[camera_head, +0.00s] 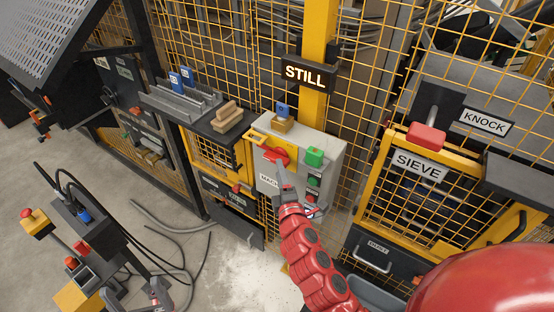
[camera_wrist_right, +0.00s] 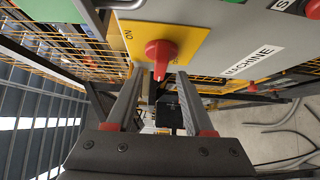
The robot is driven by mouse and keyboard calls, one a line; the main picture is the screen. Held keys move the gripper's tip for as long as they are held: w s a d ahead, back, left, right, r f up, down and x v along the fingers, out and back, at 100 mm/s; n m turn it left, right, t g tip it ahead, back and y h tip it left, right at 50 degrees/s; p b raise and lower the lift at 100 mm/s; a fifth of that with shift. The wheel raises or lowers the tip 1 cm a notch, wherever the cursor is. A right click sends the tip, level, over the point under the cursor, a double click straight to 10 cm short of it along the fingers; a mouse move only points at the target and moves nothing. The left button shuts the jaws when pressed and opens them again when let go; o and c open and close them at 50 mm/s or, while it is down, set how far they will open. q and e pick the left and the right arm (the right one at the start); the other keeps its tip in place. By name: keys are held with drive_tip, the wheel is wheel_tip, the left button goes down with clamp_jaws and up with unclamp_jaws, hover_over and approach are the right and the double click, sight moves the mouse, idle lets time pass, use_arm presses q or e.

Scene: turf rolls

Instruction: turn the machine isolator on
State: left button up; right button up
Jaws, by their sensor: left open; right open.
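The machine isolator is a red rotary knob (camera_head: 277,155) on a yellow plate (camera_head: 259,146) on the grey control box (camera_head: 325,160). In the right wrist view the red knob (camera_wrist_right: 160,52) has its narrow handle pointing down the picture. The yellow plate (camera_wrist_right: 190,40) reads ON at its left, beside a MACHINE label (camera_wrist_right: 253,62). My right gripper (camera_head: 283,172) is open at the isolator. In the wrist view its fingertips (camera_wrist_right: 160,74) stand either side of the knob's handle; contact is unclear. My left gripper (camera_head: 159,290) is open at the lower left, away from the box.
The box also carries a green button (camera_head: 314,155). A yellow post with a STILL sign (camera_head: 305,73) rises behind it. A shelf with a wooden block (camera_head: 228,116) is to its left, a SIEVE gate (camera_head: 418,166) to its right. Cables (camera_head: 185,240) lie on the floor.

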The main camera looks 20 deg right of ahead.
drive_tip(key=shift+w+d+p, duration=0.2)
drive_tip(key=shift+w+p, duration=0.4)
drive_tip(key=shift+w, duration=1.55)
clamp_jaws()
drive_tip(key=shift+f, duration=0.1)
